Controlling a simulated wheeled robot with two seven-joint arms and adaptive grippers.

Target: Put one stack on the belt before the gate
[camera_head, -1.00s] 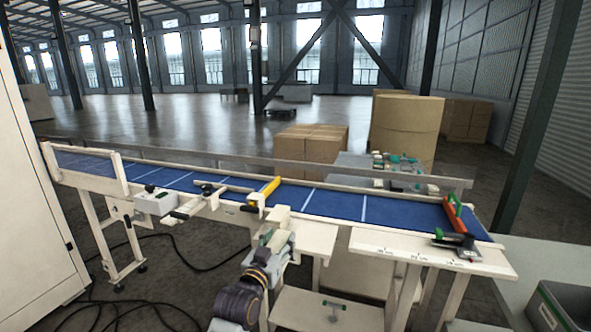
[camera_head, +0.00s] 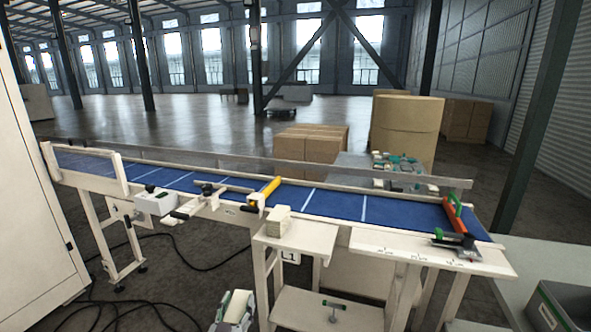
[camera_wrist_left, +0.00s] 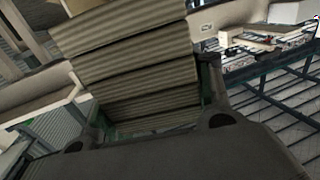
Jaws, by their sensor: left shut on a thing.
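My left gripper (camera_head: 233,312) is low at the bottom of the head view, in front of the side shelf and below belt level. It is shut on a pale stack (camera_head: 238,304). In the left wrist view this stack (camera_wrist_left: 130,62) shows as several brown layers between the fingers. Another small cream stack (camera_head: 278,219) sits on the side shelf (camera_head: 300,240). The blue belt (camera_head: 335,203) runs behind the shelf. A yellow bar (camera_head: 268,192) reaches over the belt near its middle; an orange bar (camera_head: 456,215) with a green handle crosses its right end. My right gripper is not in view.
A white box (camera_head: 155,202) and clamp parts are fixed to the belt's front edge. A grey bin (camera_head: 565,310) is at lower right. The belt between the yellow and orange bars is clear.

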